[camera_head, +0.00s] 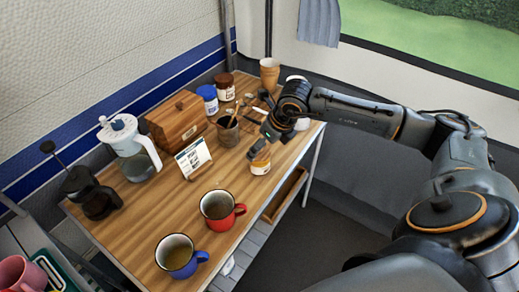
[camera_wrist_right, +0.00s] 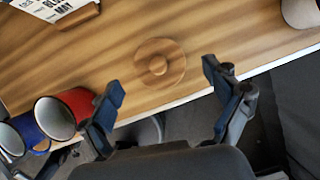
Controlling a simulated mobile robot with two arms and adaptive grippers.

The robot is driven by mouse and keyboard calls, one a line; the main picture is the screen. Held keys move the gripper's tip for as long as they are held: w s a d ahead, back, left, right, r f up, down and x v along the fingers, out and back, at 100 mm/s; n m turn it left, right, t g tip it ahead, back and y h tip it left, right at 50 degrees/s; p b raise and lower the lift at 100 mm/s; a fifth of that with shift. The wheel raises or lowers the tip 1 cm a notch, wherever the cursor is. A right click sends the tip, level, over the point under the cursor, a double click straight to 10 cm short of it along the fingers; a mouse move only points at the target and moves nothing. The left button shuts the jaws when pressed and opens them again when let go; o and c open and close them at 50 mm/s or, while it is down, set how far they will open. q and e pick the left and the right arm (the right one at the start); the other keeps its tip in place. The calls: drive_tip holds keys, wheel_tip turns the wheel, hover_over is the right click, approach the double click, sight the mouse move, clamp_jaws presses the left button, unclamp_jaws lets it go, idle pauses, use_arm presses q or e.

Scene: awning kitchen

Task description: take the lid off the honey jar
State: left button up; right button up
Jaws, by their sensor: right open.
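The honey jar (camera_head: 260,168) is a small amber jar with a pale label, standing upright near the table's front edge. My right gripper (camera_head: 262,141) is just above it and partly hides its top in the head view. In the right wrist view, a round wooden lid with a small knob (camera_wrist_right: 160,63) shows from above, and the jar under it is hidden. My right gripper (camera_wrist_right: 163,82) is open there, its two fingers apart and empty, with the lid ahead of and between them. My left gripper is not in view.
A red mug (camera_head: 219,208) and a blue mug (camera_head: 178,256) stand to the left along the front edge. The table (camera_head: 150,205) has bare wood around the honey jar.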

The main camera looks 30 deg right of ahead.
drive_tip(key=shift+x, duration=1)
drive_tip(key=shift+r, duration=0.1)
drive_tip(key=c, duration=1)
